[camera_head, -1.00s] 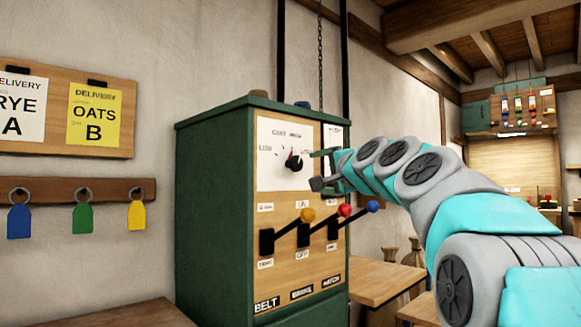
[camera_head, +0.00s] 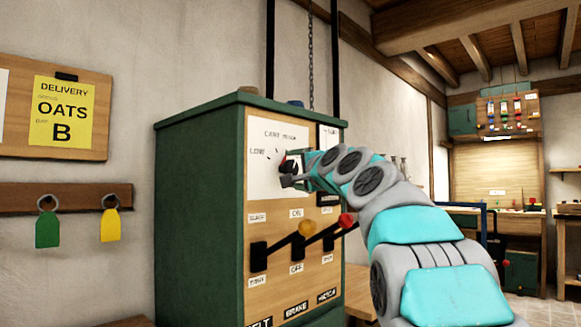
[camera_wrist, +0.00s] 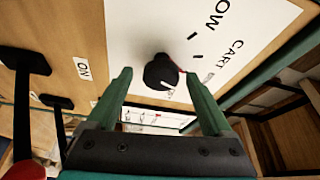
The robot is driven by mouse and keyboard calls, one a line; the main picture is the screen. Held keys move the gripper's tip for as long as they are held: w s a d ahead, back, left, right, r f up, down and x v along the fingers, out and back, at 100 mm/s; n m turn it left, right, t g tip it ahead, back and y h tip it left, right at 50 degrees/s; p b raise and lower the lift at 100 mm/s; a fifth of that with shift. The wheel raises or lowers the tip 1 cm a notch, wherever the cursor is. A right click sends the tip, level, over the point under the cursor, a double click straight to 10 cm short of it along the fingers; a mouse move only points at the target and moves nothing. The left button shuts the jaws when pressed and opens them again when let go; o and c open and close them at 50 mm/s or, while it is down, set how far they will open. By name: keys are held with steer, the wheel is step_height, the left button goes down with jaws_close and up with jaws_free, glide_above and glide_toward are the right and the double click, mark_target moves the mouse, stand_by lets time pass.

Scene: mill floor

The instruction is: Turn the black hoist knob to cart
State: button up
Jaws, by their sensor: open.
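The black hoist knob (camera_wrist: 160,72) sits on a white dial plate (camera_wrist: 130,25) marked LOW and CART among its labels. A red mark shows at the knob's edge. In the head view the knob (camera_head: 289,162) is partly covered by my gripper, on the front of the green cabinet (camera_head: 200,200). My gripper (camera_wrist: 158,85) is open, with one green finger on each side of the knob in the wrist view. I cannot tell whether the fingers touch it. The exact position the knob points to is unclear.
Levers with a yellow ball (camera_head: 306,228) and a red ball (camera_head: 346,220) stick out below the dial, close under my arm. Tags hang from a rack (camera_head: 20,197) on the left wall. A bench (camera_head: 510,218) stands at the far right.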

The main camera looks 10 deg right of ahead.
steer(key=shift+x, duration=1.15)
steer(key=c, duration=1.3)
steer(key=shift+c, duration=0.2)
